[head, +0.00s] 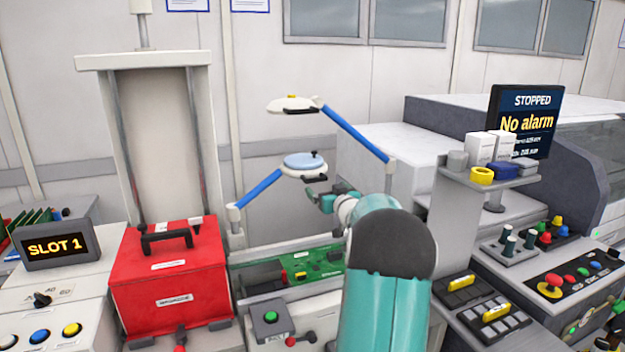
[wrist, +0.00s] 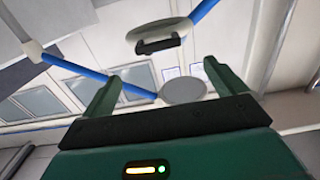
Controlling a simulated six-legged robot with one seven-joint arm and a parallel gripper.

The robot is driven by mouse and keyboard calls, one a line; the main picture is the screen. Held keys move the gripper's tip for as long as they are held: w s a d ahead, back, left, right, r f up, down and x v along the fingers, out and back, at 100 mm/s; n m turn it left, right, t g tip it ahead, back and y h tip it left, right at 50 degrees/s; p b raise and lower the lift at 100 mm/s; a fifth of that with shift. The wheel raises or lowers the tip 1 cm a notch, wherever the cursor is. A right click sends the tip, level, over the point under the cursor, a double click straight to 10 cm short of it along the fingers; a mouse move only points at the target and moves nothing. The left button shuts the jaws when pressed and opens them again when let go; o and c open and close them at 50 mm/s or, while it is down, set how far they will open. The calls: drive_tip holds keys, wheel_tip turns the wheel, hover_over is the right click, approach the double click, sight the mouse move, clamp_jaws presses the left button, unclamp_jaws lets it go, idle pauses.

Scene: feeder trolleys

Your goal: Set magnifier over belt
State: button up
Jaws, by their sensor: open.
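The magnifier (head: 303,162), a round pale-blue lens in a white rim with a black handle, hangs on a blue arm from a post at left. It also shows in the wrist view (wrist: 150,32). My gripper (head: 313,193) is open and empty, just below and right of the magnifier's handle. The belt (head: 259,282) with a green board is below; whether the lens is directly over it is unclear.
A red case (head: 168,280) with a black handle stands left of the belt. At right are a shelf (head: 490,177) with small items, a screen (head: 525,118) reading "STOPPED, No alarm", and a button panel (head: 575,283). A green-button box (head: 270,325) stands in front of the belt.

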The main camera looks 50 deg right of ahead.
sight(317, 178)
drive_tip(key=x, duration=1)
drive_tip(key=shift+w+d, duration=0.15)
drive_tip(key=shift+d, duration=0.1)
drive_tip(key=shift+r, duration=0.1)
drive_tip(key=shift+c, duration=0.3)
drive_tip(key=c, duration=1.3)
drive_tip(key=shift+a, duration=0.2)
